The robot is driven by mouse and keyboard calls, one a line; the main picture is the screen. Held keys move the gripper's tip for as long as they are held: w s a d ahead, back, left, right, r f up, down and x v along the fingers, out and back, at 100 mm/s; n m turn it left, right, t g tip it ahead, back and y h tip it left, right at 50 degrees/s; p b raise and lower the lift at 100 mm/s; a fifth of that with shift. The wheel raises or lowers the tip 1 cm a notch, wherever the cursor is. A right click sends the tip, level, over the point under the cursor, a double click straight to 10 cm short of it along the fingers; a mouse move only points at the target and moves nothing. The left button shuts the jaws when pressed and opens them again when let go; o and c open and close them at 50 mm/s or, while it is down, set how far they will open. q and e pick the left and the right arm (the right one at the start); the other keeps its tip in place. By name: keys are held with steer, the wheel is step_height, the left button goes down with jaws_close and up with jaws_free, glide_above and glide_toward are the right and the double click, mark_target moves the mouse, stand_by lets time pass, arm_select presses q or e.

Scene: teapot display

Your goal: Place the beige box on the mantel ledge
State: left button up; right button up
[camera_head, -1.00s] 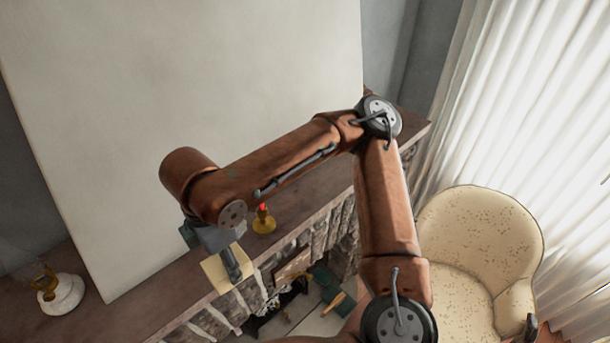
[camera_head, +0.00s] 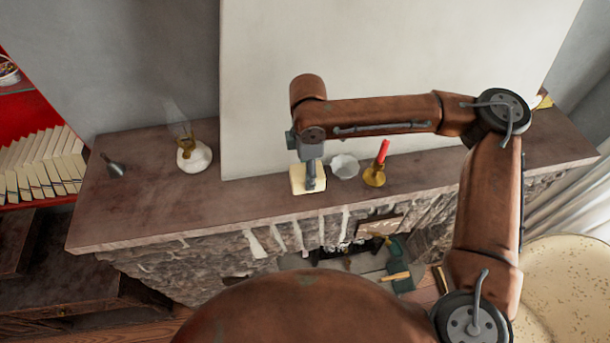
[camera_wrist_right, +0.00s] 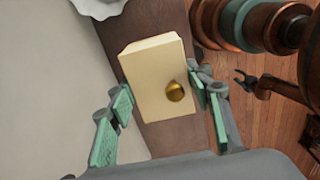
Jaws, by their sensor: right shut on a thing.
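The beige box (camera_head: 299,181) is over the mantel ledge (camera_head: 240,204), in front of the white chimney panel, at the lower end of my right gripper (camera_head: 311,183). In the right wrist view the box (camera_wrist_right: 150,80) shows a round gold knob and lies between the green-padded fingers of my right gripper (camera_wrist_right: 163,118), which is shut on it. I cannot tell whether its underside touches the ledge. My left gripper (camera_wrist_right: 244,80) is small at the right of the wrist view, its dark fingers apart and empty; it is not in the head view.
A white fluted bowl (camera_head: 344,166) and a brass holder with a red candle (camera_head: 375,174) stand right of the box. An oil lamp (camera_head: 193,155) and a grey funnel-like thing (camera_head: 114,168) stand to the left. The ledge between lamp and box is clear.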

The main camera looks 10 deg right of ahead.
steer(key=shift+w+a+f, duration=0.2)
steer(key=shift+w+f, duration=0.4)
steer(key=shift+f, duration=0.15)
steer(key=f, duration=0.3)
steer(key=shift+w+f, duration=0.25)
steer(key=shift+s+p, duration=0.1)
steer(key=shift+p, duration=0.2)
steer(key=o, duration=1.2)
steer(key=shift+f, duration=0.15)
step_height(320, 180, up, 12)
steer(key=shift+r+b, duration=0.2)
steer(key=shift+b, duration=0.35)
